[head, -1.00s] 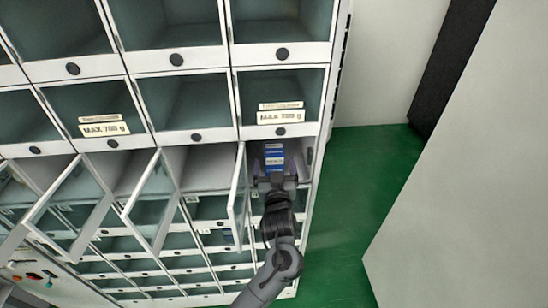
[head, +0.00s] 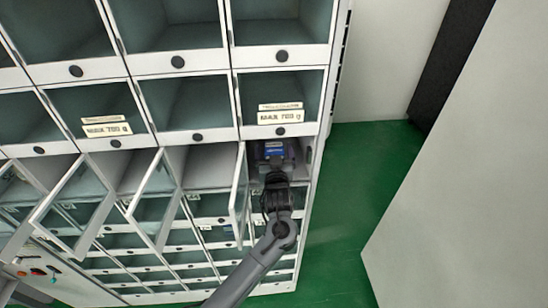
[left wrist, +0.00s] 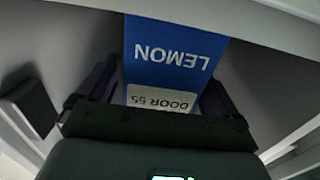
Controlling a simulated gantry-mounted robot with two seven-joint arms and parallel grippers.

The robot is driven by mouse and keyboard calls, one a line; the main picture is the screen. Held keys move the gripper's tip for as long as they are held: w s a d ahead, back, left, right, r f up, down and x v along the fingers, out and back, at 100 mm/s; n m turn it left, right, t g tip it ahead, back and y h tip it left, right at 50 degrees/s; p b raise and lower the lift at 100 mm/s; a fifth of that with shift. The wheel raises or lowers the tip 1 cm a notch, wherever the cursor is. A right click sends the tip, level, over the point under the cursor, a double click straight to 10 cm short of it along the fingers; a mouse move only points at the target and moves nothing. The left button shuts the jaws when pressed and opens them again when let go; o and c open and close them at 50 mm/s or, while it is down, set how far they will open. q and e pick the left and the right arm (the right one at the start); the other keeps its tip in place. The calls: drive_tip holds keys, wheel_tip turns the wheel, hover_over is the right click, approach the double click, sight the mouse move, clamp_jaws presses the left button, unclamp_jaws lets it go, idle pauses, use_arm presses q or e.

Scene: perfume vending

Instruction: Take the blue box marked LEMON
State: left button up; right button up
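The blue box marked LEMON (left wrist: 170,55) stands in an open compartment at the right edge of the locker wall. Its lettering and a white "DOOR 55" label appear upside down in the left wrist view. The box's blue front (head: 275,151) shows small in the head view. My left gripper (head: 275,163) reaches into this compartment. In the left wrist view my left gripper (left wrist: 163,90) has one finger on each side of the box and looks open. I cannot tell whether the fingers touch it. My right gripper is not in view.
An open glass door (head: 239,195) stands just left of my arm. More open doors (head: 153,205) stand further left. Grey compartment walls enclose the gripper closely. Closed lockers lie above and below. Green floor (head: 345,200) is clear to the right, before a pale wall.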

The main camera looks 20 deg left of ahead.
use_arm(q)
drive_tip(key=c, duration=1.1)
drive_tip(key=shift+r, duration=0.2)
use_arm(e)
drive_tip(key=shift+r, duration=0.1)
